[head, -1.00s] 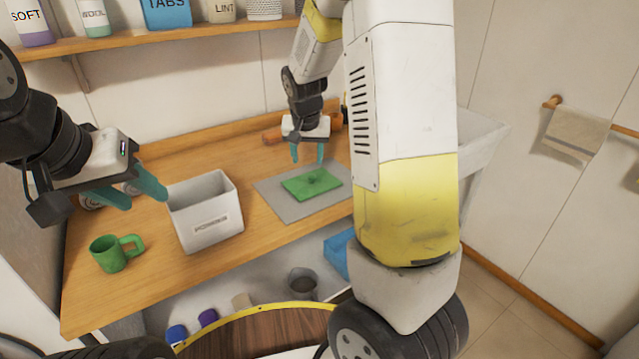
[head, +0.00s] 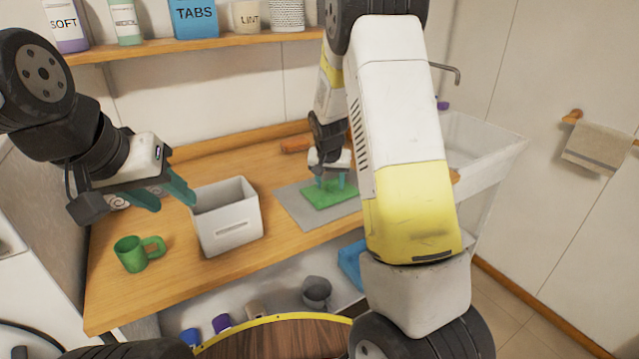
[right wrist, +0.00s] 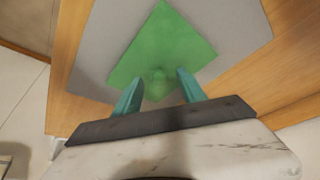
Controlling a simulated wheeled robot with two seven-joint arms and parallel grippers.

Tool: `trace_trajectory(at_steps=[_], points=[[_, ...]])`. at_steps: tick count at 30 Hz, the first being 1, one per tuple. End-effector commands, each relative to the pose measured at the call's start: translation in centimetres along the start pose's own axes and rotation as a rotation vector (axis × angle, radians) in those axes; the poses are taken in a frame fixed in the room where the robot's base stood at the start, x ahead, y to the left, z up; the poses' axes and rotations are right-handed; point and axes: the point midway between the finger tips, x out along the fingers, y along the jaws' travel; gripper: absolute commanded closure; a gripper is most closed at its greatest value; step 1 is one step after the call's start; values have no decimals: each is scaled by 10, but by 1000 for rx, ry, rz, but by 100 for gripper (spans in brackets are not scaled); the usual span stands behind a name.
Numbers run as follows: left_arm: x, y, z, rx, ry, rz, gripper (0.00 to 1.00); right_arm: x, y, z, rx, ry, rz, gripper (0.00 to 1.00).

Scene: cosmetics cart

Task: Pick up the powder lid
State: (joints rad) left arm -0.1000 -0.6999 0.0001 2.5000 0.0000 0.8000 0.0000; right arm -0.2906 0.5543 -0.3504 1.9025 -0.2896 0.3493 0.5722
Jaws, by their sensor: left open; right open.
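The powder lid, a flat green square (head: 325,197) with a small knob, lies on a grey mat (head: 294,206) on the wooden counter. It also shows in the right wrist view (right wrist: 165,45). My right gripper (head: 332,181) is open, low over the lid. In the right wrist view, its teal fingers (right wrist: 158,88) stand on either side of the knob, which lies between the tips; I cannot tell whether they touch it. A white open-topped box (head: 228,230) stands left of the mat. My left gripper (head: 172,200) is open and empty, left of the box.
A green mug (head: 132,255) stands at the counter's front left. An orange-brown object (head: 296,144) lies at the back by the wall. A shelf (head: 200,44) with bottles and tubs hangs above. A white sink (head: 480,150) is at the right. A lower shelf holds several small items.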

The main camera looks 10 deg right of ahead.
Motion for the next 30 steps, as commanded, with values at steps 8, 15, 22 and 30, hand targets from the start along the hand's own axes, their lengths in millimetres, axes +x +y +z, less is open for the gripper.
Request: trace_trajectory(at_steps=[8, 15, 22, 30], points=[[0, 0, 0, 0, 0, 0, 57, 0, 0, 0, 0, 0, 0, 93], [0, 0, 0, 0, 0, 0, 57, 0, 0, 0, 0, 0, 0, 100], [0, 0, 0, 0, 0, 0, 57, -5, 0, -2, 0, 1, 0, 100], [0, 0, 0, 0, 0, 0, 57, -33, 0, -14, 0, 3, -1, 100]])
